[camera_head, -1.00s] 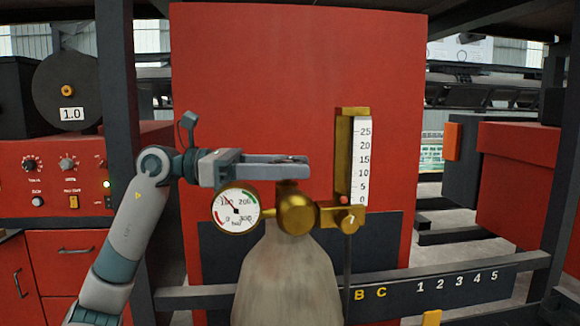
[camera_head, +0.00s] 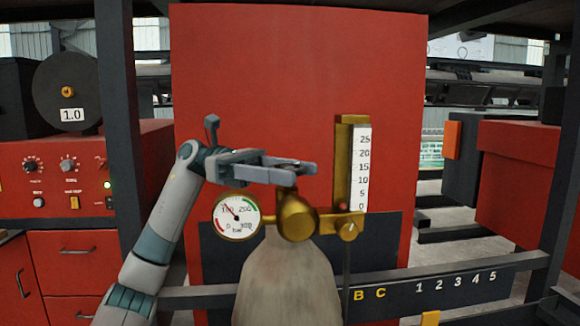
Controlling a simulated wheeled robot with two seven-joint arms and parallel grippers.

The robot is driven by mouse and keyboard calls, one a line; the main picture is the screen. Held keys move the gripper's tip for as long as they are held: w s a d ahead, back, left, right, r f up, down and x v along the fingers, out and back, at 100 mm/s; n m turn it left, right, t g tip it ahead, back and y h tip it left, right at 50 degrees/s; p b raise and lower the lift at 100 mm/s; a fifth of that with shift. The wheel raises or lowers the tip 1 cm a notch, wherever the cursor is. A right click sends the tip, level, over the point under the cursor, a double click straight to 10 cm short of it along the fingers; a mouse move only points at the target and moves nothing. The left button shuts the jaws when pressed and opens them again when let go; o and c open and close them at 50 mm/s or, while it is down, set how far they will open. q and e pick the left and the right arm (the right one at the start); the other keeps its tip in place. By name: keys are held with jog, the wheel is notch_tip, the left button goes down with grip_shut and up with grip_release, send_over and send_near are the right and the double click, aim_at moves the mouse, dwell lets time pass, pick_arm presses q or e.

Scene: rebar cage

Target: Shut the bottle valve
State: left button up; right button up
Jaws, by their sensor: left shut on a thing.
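The grey gas bottle (camera_head: 288,285) stands upright in front of the red panel, with a brass valve body (camera_head: 297,217) on its top. A round pressure gauge (camera_head: 237,215) sits on the valve's left side. A brass flow meter with a white scale (camera_head: 361,165) stands on its right. My left gripper (camera_head: 303,169) is above the valve body, level with the valve's top, and shut on the valve handwheel, which is mostly hidden by the fingers. My right gripper is not in view.
A dark post (camera_head: 122,150) stands close left of my left arm. A dark rail (camera_head: 460,285) marked with letters and numbers crosses low at the right. A red cabinet (camera_head: 70,180) with knobs stands at the left. The tall red panel (camera_head: 290,70) is behind the bottle.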

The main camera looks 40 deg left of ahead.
pick_arm(q)
jog(key=m+g, duration=0.2)
jog(key=g, duration=0.1)
jog(key=m+g+p, duration=0.1)
jog(key=shift+r+g, duration=0.25)
jog(key=shift+g, duration=0.05)
jog(key=m+g, duration=0.1)
jog(key=g, duration=0.1)
jog(key=shift+s+m+g, duration=0.1)
jog(key=shift+m+g, duration=0.2)
jog(key=shift+m, duration=0.1)
jog(key=shift+f+m+g, duration=0.2)
jog(key=shift+m+g, duration=0.5)
jog(key=shift+g, duration=0.5)
jog(key=shift+s+m+g+y+b, duration=0.1)
jog(key=shift+m+g+y+b, duration=0.65)
jog(key=shift+g, duration=0.55)
jog(key=shift+m, duration=0.25)
jog(key=o, duration=1.1)
jog(key=shift+c, duration=0.2)
jog(key=shift+r, duration=0.15)
